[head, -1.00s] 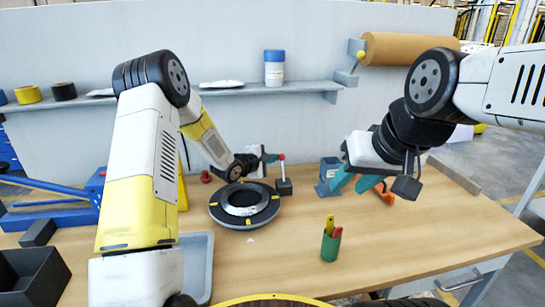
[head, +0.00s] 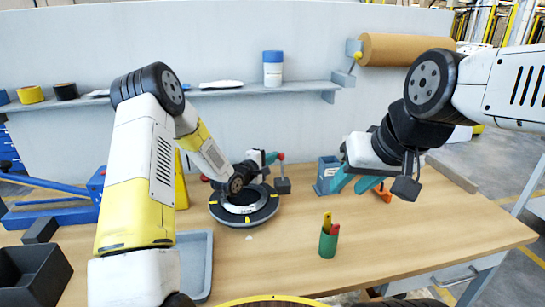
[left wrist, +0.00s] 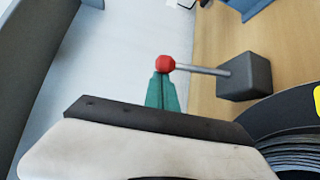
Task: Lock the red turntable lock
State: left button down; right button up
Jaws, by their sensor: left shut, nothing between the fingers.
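The red turntable lock is a red ball (head: 282,157) on a thin rod that rises from a dark grey block (head: 283,186) behind the right side of the round black turntable (head: 229,216). In the left wrist view the red ball (left wrist: 165,63) sits at the end of the rod, left of the grey block (left wrist: 245,77). My left gripper (head: 272,158) has its teal fingers shut and empty. In the left wrist view its fingertips (left wrist: 161,82) are right at the ball; I cannot tell if they touch. My right gripper (head: 354,184) is open and empty, well to the right.
A green cup (head: 329,242) with pens stands at the front. A grey tray (head: 196,265) lies left. The table's right front is clear.

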pick_arm(q)
jog(key=shift+m+t+h, duration=0.3)
jog(key=shift+m+t, duration=0.2)
jog(key=shift+m, duration=0.1)
jog(key=shift+s+d+r, duration=0.1)
jog(key=shift+s+d, duration=0.15)
jog(key=shift+s, duration=0.95)
jog(key=shift+s+d, duration=0.25)
jog(key=shift+s, duration=0.9)
jog(key=shift+s+d+f, duration=0.1)
jog(key=shift+s+f, duration=0.15)
jog(key=shift+s, duration=0.3)
jog(key=shift+s+d+f, duration=0.1)
jog(key=shift+s+f, duration=0.1)
jog(key=shift+s, duration=0.3)
jog(key=shift+s+d, duration=0.1)
jog(key=v, duration=0.8)
